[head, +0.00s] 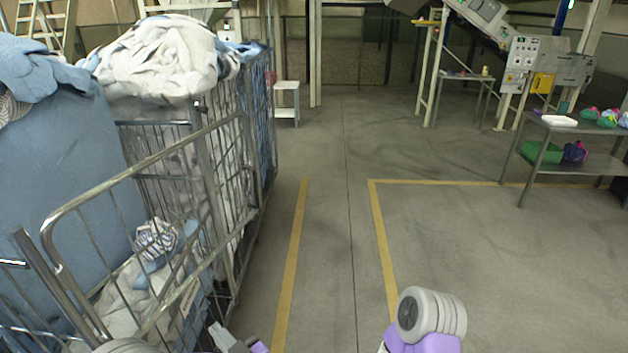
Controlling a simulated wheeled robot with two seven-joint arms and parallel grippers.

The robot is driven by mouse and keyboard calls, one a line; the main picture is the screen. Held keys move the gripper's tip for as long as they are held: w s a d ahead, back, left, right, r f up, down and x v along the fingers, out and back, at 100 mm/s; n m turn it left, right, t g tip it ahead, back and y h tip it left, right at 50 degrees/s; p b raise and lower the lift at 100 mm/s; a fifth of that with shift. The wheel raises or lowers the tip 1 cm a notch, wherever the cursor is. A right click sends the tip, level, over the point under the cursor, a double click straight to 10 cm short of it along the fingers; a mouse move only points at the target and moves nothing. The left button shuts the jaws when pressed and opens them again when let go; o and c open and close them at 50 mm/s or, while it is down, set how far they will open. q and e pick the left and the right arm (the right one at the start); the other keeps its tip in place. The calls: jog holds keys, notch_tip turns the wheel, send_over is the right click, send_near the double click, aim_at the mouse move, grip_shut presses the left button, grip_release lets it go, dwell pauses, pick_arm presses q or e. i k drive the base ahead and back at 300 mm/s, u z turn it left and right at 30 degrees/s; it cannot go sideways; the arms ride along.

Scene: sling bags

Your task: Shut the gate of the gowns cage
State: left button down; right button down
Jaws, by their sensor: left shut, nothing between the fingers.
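A wire roll cage (205,190) at the left holds white, blue and striped cloth, which look like gowns. Its gate (145,175), a grey tube frame with rounded corners and upright bars, slants from the lower left up to the cage's right side. Whether the gate is latched cannot be told. My left gripper (222,336) is at the bottom edge, just right of the gate's lower part, shut and empty; contact with the bars is unclear. My right gripper is out of view; only a purple and grey part of my right arm shows.
A big blue cloth bag (70,170) fills the far left. More caged laundry (165,55) stands behind. Yellow floor lines (292,265) run beside the cages, with clear floor to the right. A grey table (580,165) with coloured bundles is at the right.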

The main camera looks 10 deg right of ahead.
aim_at(61, 272)
jog(key=z, duration=1.4)
jog(key=i, duration=1.95)
jog(key=u, duration=1.4)
jog(key=i, duration=0.7)
jog(key=u, duration=0.7)
